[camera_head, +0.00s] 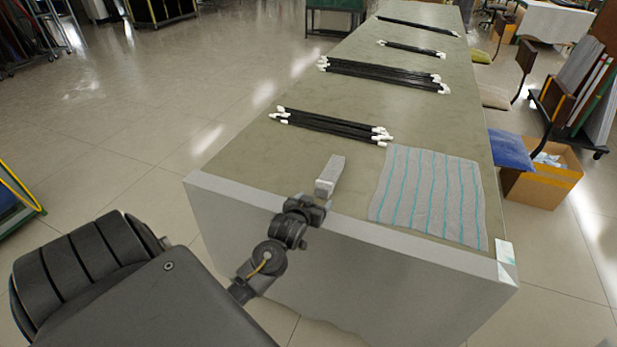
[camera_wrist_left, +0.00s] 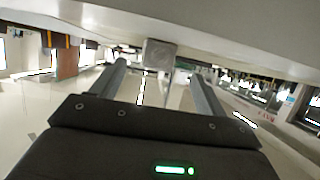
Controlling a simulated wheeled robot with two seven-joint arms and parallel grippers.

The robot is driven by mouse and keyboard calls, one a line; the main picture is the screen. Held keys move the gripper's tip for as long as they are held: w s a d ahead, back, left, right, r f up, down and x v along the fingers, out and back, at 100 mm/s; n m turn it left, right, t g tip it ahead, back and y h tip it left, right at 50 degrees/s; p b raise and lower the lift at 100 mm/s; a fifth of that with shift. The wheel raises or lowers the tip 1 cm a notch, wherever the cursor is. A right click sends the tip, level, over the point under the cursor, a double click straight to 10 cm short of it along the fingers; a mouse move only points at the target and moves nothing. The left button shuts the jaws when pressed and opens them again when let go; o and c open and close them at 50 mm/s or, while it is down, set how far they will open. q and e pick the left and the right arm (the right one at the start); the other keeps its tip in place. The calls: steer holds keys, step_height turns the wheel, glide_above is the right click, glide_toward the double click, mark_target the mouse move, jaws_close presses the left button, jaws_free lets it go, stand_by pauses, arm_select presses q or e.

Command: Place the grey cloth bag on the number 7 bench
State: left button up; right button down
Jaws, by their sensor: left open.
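A long bench (camera_head: 240,165) with a grey-green top runs away from me. A flat grey cloth with teal stripes (camera_head: 430,195) lies near its front right corner. I make out no bag shape and no readable bench number. A small tag (camera_head: 506,258) is on the front right corner. My left gripper (camera_head: 308,206) is open and empty at the bench's front edge, left of the cloth and apart from it. Its two fingers (camera_wrist_left: 158,88) show in the left wrist view, which looks upside down. My right gripper is not in view.
Bundles of black rods with white ends (camera_head: 335,125) lie farther back. Chairs (camera_head: 511,150) and a cardboard box (camera_head: 541,180) stand along the right side.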

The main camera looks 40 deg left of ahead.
arm_select(q)
steer(key=shift+v, duration=2.45)
